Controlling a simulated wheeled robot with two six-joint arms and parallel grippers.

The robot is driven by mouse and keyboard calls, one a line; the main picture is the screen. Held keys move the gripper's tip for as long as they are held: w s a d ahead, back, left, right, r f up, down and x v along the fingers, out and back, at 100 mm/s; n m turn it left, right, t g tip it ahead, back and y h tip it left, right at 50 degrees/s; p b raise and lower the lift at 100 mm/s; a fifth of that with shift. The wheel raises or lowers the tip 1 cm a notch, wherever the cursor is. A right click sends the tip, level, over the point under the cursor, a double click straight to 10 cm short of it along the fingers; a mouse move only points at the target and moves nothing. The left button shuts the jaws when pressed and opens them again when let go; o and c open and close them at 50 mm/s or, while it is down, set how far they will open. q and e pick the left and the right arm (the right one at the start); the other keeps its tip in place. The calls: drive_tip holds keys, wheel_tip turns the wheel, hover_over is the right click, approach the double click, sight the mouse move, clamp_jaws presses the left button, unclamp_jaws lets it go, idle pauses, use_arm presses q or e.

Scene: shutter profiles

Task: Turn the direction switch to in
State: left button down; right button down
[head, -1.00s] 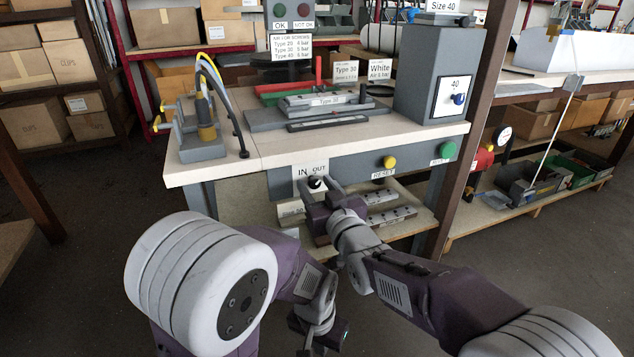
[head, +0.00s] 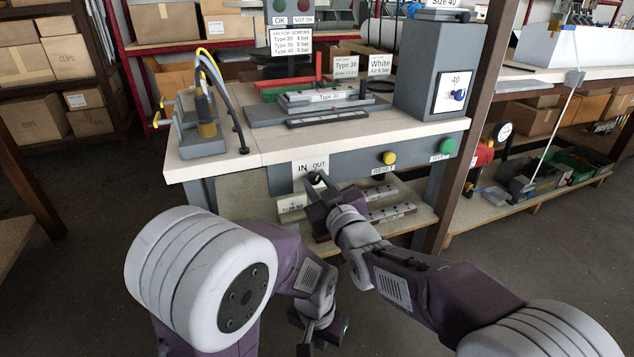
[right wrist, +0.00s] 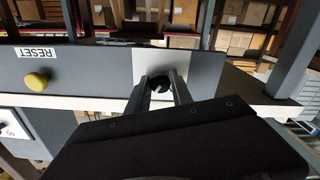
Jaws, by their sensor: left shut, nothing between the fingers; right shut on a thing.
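The direction switch is a small black knob (head: 314,179) on a white plate (head: 302,184) marked IN on the left and OUT on the right, on the front of the workbench. In the right wrist view the knob (right wrist: 160,85) sits between the two fingers. My right gripper (head: 320,180) is shut on the knob; its fingers partly cover it, so I cannot tell which mark it points to. My left gripper (head: 312,345) is shut and empty, low in front of the bench and apart from it.
A yellow RESET button (head: 389,158) and a green button (head: 447,146) are on the same front panel, right of the switch. Metal profiles (head: 390,213) lie on the shelf below. A brown post (head: 467,130) stands at the bench's right end.

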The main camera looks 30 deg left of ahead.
drive_tip(key=n, duration=0.3)
drive_tip(key=shift+n, duration=0.3)
drive_tip(key=n, duration=0.3)
drive_tip(key=shift+r+n, duration=0.1)
drive_tip(key=shift+n, duration=0.2)
drive_tip(key=n, duration=0.3)
drive_tip(key=shift+n+p, duration=0.3)
drive_tip(key=shift+p, duration=0.05)
drive_tip(key=shift+n, duration=1.9)
drive_tip(key=c, duration=1.1)
unclamp_jaws()
drive_tip(key=shift+c, duration=0.2)
